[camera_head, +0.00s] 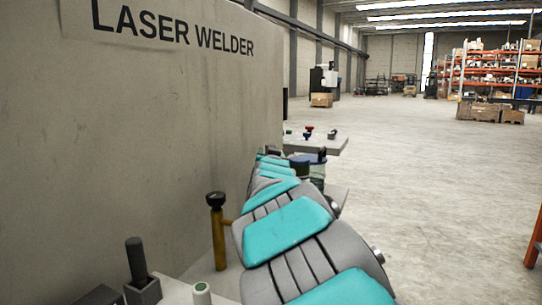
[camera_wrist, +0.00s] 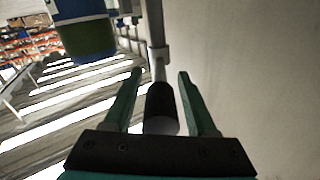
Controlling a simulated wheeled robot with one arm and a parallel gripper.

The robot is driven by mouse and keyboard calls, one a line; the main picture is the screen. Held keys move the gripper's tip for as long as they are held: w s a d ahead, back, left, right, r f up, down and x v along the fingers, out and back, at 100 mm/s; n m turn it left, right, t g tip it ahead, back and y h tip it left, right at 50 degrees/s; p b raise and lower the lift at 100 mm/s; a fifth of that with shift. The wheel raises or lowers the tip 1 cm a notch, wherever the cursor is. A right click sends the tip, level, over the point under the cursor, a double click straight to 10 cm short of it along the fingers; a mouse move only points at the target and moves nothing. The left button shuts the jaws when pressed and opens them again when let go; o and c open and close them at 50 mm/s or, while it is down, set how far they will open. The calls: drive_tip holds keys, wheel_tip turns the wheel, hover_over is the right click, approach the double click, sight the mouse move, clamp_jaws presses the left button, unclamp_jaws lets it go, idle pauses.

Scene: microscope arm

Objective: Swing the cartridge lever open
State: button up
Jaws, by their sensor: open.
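In the wrist view, a black cylindrical grip (camera_wrist: 161,105) on a grey rod (camera_wrist: 158,68) looks like the cartridge lever. My gripper (camera_wrist: 161,74) is open, with one green finger on each side of the grip and rod. Gaps show between the fingers and the grip, so it is not clamped. A blue and green block (camera_wrist: 88,35), perhaps the cartridge, is at the upper left. In the head view, my arm stretches away along the wall and hides most of the lever area; I cannot make out the lever there.
A grey panel (camera_head: 190,110) marked LASER WELDER stands close on the left. A brass post (camera_head: 218,240) with a black knob, a black-handled lever (camera_head: 137,262) and a white button (camera_head: 202,292) stand near my arm. A red knob (camera_head: 308,131) is farther off. Open floor (camera_head: 430,180) lies right.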

drive_tip(key=shift+o, duration=0.2)
drive_tip(key=shift+s, duration=0.1)
drive_tip(key=s+b, duration=0.1)
drive_tip(key=s, duration=0.5)
drive_tip(key=shift+f+b, duration=0.15)
drive_tip(key=shift+b, duration=0.15)
drive_tip(key=shift+s, duration=0.85)
drive_tip(key=shift+c, duration=0.3)
